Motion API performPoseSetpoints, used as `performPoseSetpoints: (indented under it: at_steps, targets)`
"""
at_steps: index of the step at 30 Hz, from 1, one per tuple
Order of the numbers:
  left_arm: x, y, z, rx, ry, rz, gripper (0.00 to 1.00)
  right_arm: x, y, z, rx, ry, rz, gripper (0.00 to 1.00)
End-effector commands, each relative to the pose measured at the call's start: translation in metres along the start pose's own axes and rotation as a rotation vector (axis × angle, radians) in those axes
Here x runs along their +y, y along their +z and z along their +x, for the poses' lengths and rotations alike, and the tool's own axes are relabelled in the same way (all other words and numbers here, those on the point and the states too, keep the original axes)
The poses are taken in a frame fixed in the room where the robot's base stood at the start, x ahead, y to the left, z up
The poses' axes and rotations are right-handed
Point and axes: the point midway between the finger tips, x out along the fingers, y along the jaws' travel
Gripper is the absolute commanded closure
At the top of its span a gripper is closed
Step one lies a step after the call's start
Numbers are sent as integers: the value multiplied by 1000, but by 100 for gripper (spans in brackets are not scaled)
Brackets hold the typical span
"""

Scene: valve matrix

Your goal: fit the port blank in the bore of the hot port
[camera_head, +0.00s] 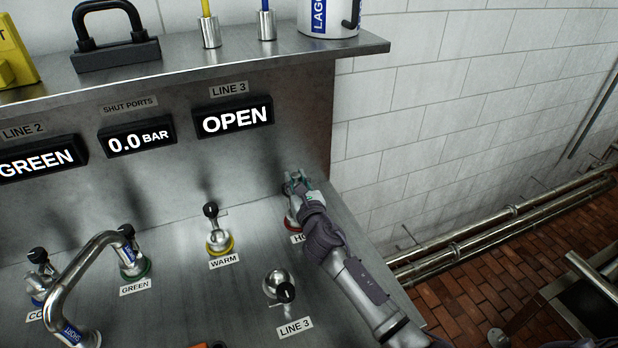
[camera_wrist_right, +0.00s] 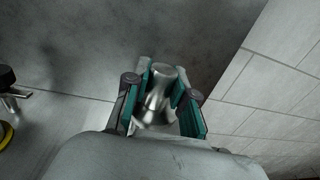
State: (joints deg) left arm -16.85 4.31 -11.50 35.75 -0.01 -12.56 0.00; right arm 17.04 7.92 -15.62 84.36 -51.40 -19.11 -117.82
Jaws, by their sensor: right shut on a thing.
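My right gripper (camera_head: 296,184) is over the hot port (camera_head: 290,222) at the right end of the steel panel. The hot port shows only as part of a red ring beside a partly covered label starting "HO". In the right wrist view my right gripper (camera_wrist_right: 160,95) is shut on the port blank (camera_wrist_right: 157,88), a shiny steel piece with a rounded knob and narrower neck. The bore is hidden by the gripper and arm, so I cannot tell whether the blank is in it. My left gripper is not in view.
The warm port (camera_head: 219,242) and green port (camera_head: 132,262) have black-knobbed fittings. A curved steel pipe (camera_head: 85,262) rises at the left. The Line 3 valve (camera_head: 281,286) is left of my right forearm. A shelf (camera_head: 200,72) overhangs behind. The Line 3 display (camera_head: 232,117) reads OPEN.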

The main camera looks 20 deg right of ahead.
Motion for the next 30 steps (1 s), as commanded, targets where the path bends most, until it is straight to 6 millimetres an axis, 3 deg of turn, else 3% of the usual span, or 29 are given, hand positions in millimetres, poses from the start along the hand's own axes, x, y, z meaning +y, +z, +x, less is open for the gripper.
performPoseSetpoints:
  at_steps: [12, 30]
  targets:
    - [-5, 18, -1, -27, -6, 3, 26, -1, 0, 0, -1, -2, -2, 100]
    - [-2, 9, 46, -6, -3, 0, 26, 0, -52, 0, -1, -2, 0, 100]
